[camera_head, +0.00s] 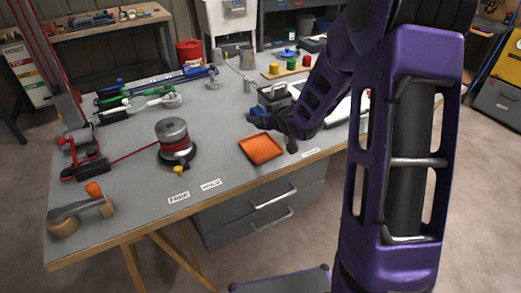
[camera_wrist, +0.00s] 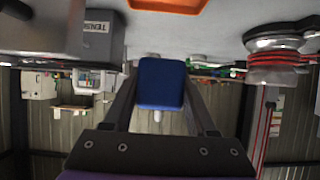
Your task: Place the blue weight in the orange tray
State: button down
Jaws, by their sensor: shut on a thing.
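The blue weight (camera_head: 257,123) is at the end of my arm, above the table just behind the orange tray. In the wrist view the blue weight (camera_wrist: 160,82) is a rounded block between both fingers of my gripper (camera_wrist: 160,92), which is shut on it. In the head view my gripper (camera_head: 268,121) is partly hidden by my own arm. The orange tray (camera_head: 261,149) is a shallow square near the table's front edge, and looks empty. Its edge also shows at the top of the upside-down wrist view (camera_wrist: 165,5).
A metal winch (camera_head: 173,140) with red rope stands left of the tray; it shows in the wrist view (camera_wrist: 278,50). A grey labelled box (camera_wrist: 97,27) is on the other side. Red, yellow and green pieces (camera_head: 290,67) stand farther back. Bare table lies between winch and tray.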

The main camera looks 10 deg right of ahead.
aim_at(261, 149)
notch_tip(261, 149, down, 10)
jog(key=shift+r+b, duration=0.25)
jog(key=shift+b, duration=0.8)
jog(key=shift+f, duration=0.2)
jog(key=shift+c, duration=1)
grip_release()
jog(key=shift+r, duration=0.3)
jog(key=p+v, duration=0.1)
jog(key=v, duration=1.1)
jog(key=shift+p, duration=0.4)
